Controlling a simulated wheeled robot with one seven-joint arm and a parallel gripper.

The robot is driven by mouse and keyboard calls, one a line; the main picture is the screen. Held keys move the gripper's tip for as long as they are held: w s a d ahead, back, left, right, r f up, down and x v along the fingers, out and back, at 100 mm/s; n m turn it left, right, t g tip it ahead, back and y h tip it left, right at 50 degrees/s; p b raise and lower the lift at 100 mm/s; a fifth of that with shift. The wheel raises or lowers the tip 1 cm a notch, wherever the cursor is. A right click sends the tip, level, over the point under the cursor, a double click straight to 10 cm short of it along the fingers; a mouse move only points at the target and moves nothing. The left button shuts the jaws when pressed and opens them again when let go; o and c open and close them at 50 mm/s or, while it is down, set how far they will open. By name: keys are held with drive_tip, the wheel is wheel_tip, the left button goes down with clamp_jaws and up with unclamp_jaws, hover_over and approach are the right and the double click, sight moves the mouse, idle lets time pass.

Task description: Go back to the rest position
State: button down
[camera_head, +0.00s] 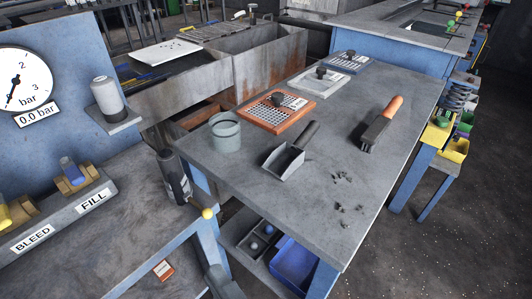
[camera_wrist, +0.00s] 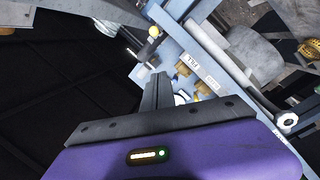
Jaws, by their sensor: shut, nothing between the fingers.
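My gripper (camera_wrist: 157,82) shows in the wrist view, with its purple housing at the bottom and its narrow grey fingers together. It is shut and holds nothing. Beyond the fingers, the wrist view shows a blue frame, a FILL label (camera_wrist: 211,83) and a yellow ball knob (camera_wrist: 154,31), seen at a steep tilt. The gripper appears apart from these things. In the head view I cannot make out the gripper clearly.
A grey table (camera_head: 345,100) bears a scoop (camera_head: 285,161), a brush (camera_head: 380,125), a cup (camera_head: 226,132), an orange-framed sieve (camera_head: 277,112) and scattered dark grains (camera_head: 342,182). A gauge panel (camera_head: 62,45) with BLEED and FILL valves stands left.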

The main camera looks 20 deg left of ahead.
drive_tip(key=d+f+m+t+h, duration=0.2)
drive_tip(key=d+m+t+h, duration=0.15)
drive_tip(key=d+m, duration=0.5)
drive_tip(key=d+f+m+t+h, duration=0.2)
drive_tip(key=d+m+t+h, duration=0.15)
drive_tip(key=d+m, duration=0.5)
drive_tip(key=s+d+f+m+g+h, duration=0.1)
drive_tip(key=s+d+f+m+h, duration=0.2)
drive_tip(key=s+d, duration=0.45)
drive_tip(key=s+d+f+m+g+h, duration=0.2)
drive_tip(key=s+d+f+h, duration=0.25)
drive_tip(key=s+d, duration=0.3)
wheel_tip(320, 180, up, 17)
drive_tip(key=w+p, duration=0.1)
drive_tip(key=p, duration=1.4)
drive_tip(key=shift+w+d+f+h+p, duration=0.15)
drive_tip(key=shift+h+p, duration=0.15)
drive_tip(key=shift+h, duration=0.15)
